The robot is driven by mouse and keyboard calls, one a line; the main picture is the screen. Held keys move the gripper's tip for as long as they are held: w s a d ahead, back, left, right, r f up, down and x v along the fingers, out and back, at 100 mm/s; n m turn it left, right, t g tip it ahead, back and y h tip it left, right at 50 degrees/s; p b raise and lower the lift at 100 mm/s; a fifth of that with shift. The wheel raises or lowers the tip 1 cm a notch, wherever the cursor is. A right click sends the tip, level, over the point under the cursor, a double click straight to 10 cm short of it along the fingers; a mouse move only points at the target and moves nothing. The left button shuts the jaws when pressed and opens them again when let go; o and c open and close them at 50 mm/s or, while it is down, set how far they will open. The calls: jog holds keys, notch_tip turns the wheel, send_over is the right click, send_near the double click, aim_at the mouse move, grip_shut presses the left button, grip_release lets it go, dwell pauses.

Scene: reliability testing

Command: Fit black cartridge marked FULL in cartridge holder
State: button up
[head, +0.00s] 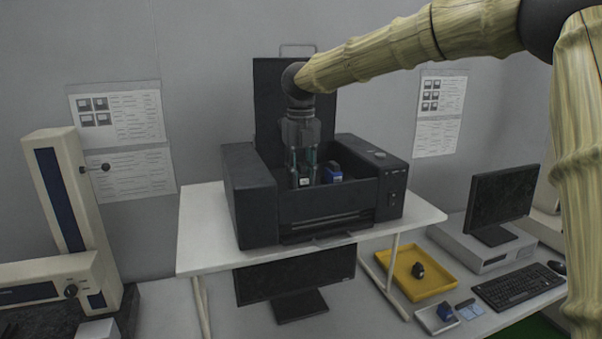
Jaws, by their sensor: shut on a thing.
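My gripper (303,176) points down into the open black printer (330,227). It is shut on a small black cartridge (304,183) with a white label, low between the fingers. The label is too small to read. A blue cartridge (333,174) stands inside the printer just right of my gripper. The cartridge holder itself is mostly hidden behind the printer's front wall and my gripper, so I cannot tell whether the black cartridge is seated.
The printer stands on a white raised shelf (205,230), its lid (265,90) upright behind my gripper. Below right are a yellow tray (395,283) with a black item (418,270), and a small pale tray (428,321) with a blue item (446,312). A monitor (295,280) sits under the shelf.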

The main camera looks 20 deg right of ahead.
aim_at(301, 163)
jog(key=o, duration=1)
jog(key=shift+o, duration=0.2)
jog(key=shift+w+d+r, duration=0.1)
jog(key=shift+r, duration=0.75)
notch_tip(301, 163, up, 12)
jog(key=b, duration=0.3)
jog(key=shift+f, duration=0.2)
